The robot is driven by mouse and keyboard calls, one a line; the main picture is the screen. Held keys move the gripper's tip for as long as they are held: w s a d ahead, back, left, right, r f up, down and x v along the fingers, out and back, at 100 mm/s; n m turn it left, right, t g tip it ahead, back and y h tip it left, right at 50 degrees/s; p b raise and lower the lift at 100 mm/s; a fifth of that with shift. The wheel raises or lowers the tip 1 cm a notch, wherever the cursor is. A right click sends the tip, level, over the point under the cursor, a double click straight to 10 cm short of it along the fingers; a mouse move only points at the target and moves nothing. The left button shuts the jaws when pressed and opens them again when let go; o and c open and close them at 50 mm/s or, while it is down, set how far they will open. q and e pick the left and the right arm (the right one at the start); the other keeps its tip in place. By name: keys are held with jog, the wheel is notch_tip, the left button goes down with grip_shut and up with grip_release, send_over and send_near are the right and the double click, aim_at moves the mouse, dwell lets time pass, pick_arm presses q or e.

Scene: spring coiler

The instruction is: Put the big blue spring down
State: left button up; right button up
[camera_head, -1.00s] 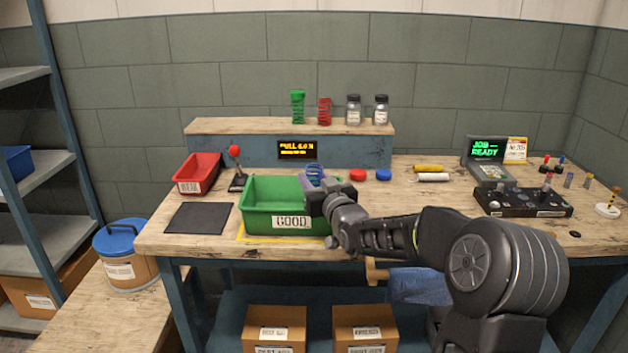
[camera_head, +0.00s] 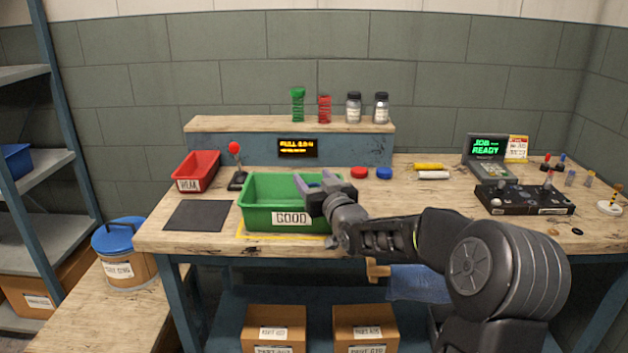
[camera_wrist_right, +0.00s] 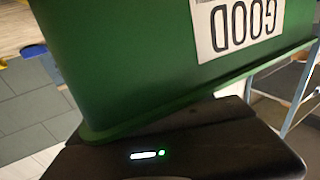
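The big blue spring is not visible in either view now; the walls of the green GOOD bin (camera_head: 258,216) may hide it. My right gripper (camera_head: 314,181) is over the right part of this bin. Its two fingertips look spread apart with nothing seen between them. The right wrist view shows the bin's green outer wall (camera_wrist_right: 125,60) and its upside-down label close up, but not the fingertips. My left gripper is out of view.
A red bin (camera_head: 197,172) and a lever with a red knob (camera_head: 236,165) stand left of the green bin. A dark mat (camera_head: 200,216) lies at the front left. Green and red springs and two jars stand on the back shelf (camera_head: 225,125).

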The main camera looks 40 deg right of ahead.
jog(key=shift+f, duration=0.2)
jog(key=r+v, duration=0.1)
jog(key=v, duration=1.1)
jog(key=shift+p, duration=0.4)
jog(key=shift+r, duration=0.15)
